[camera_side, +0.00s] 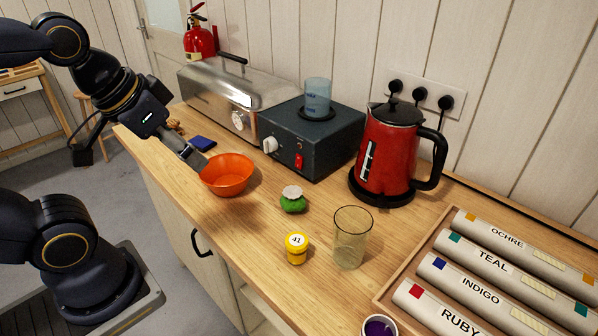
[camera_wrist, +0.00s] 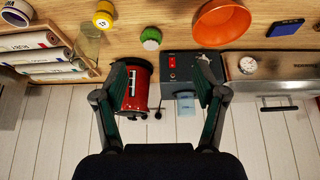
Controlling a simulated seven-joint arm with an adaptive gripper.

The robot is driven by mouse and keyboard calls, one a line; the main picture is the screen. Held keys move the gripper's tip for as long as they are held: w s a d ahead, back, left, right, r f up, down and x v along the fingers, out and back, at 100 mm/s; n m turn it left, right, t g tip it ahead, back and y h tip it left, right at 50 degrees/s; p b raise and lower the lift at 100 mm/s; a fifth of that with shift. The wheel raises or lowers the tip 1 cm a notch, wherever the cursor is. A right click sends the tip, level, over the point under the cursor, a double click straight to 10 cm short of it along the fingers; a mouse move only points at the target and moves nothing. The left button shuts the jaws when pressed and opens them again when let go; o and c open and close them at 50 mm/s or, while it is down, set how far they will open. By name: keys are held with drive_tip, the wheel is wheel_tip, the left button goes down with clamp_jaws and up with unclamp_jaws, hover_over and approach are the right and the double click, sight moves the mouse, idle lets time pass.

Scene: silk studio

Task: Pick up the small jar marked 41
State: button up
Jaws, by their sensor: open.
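The small jar marked 41 (camera_side: 297,248) is yellow with a white label on its lid. It stands upright on the wooden counter, left of a clear glass tumbler. It also shows at the top of the wrist view (camera_wrist: 103,17). My gripper (camera_side: 193,158) hangs above the counter near the orange bowl, well to the left of the jar and apart from it. In the wrist view my gripper (camera_wrist: 164,80) shows two spread fingers with nothing between them that it holds; the fingertips in the side view are partly hard to make out.
A green jar (camera_side: 293,200), an orange bowl (camera_side: 228,175), a glass tumbler (camera_side: 351,238) and a red kettle (camera_side: 390,150) stand around the jar. A dark hotplate box (camera_side: 325,140) with a beaker is behind. A tray of labelled rolls (camera_side: 392,291) and a purple pot (camera_side: 380,327) are at right.

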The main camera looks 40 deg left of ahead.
idle(0.3)
drive_tip(key=n+g, duration=0.3)
drive_tip(key=g, duration=0.2)
hover_over(297, 240)
drive_tip(key=w, duration=0.1)
wheel_tip(297, 240, down, 5)
drive_tip(key=shift+g, duration=0.3)
drive_tip(key=f, duration=1.1)
drive_tip(key=shift+s+f, duration=0.1)
drive_tip(key=shift+s, duration=0.15)
drive_tip(key=shift+s+f, duration=0.2)
drive_tip(key=shift+f, duration=1.35)
drive_tip(key=shift+s+f, duration=0.15)
drive_tip(key=shift+f, duration=1.4)
drive_tip(key=shift+c, duration=0.3)
